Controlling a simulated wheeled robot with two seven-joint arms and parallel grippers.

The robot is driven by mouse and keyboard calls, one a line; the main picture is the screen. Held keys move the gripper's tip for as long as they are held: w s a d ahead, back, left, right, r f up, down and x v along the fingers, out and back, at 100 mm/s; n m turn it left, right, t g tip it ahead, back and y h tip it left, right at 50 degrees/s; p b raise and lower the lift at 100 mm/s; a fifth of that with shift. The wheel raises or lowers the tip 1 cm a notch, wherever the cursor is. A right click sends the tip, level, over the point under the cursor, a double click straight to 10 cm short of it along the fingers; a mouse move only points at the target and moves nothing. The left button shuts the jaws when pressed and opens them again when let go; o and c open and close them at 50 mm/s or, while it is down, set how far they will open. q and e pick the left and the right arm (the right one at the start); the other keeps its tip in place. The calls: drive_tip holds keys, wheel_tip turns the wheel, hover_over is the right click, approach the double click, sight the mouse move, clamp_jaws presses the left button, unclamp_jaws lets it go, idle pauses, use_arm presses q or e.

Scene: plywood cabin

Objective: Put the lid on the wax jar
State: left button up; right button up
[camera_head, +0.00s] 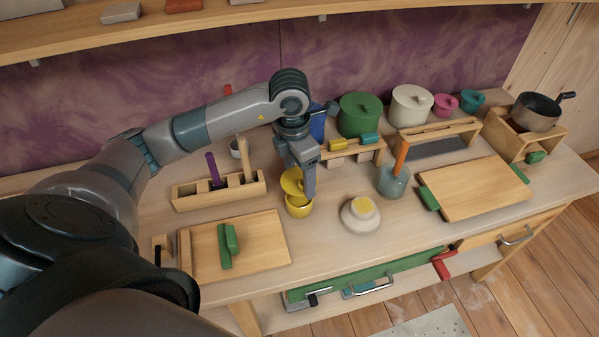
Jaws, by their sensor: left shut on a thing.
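My left gripper (301,182) comes down from above and is shut on a yellow lid (291,181). The lid is tilted, with its face turned toward the camera. A small yellow jar (299,208) of the same colour stands upright on the worktop just below the lid and gripper. Its mouth is partly hidden by them, and I cannot tell whether the lid touches its rim. A squat cream jar (360,219) with a yellow top surface stands to the right. No label shows which is the wax jar. My right gripper is not in view.
A wooden holder (191,199) stands left of the yellow jar, and a cutting board (262,247) lies in front-left. A blue-grey jar (393,185) with an orange handle stands right. Lidded pots, including a green one (359,120), line the back. Worktop (325,250) in front is clear.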

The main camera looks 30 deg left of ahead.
use_arm(q)
drive_tip(key=shift+f+b, duration=0.95)
drive_tip(key=shift+f, duration=1.1)
drive_tip(key=shift+f+b, duration=0.3)
drive_tip(key=shift+b, duration=0.2)
drive_tip(key=shift+f+b, duration=0.7)
drive_tip(key=shift+b, duration=0.05)
drive_tip(key=o, duration=1.1)
drive_tip(key=shift+r, duration=0.2)
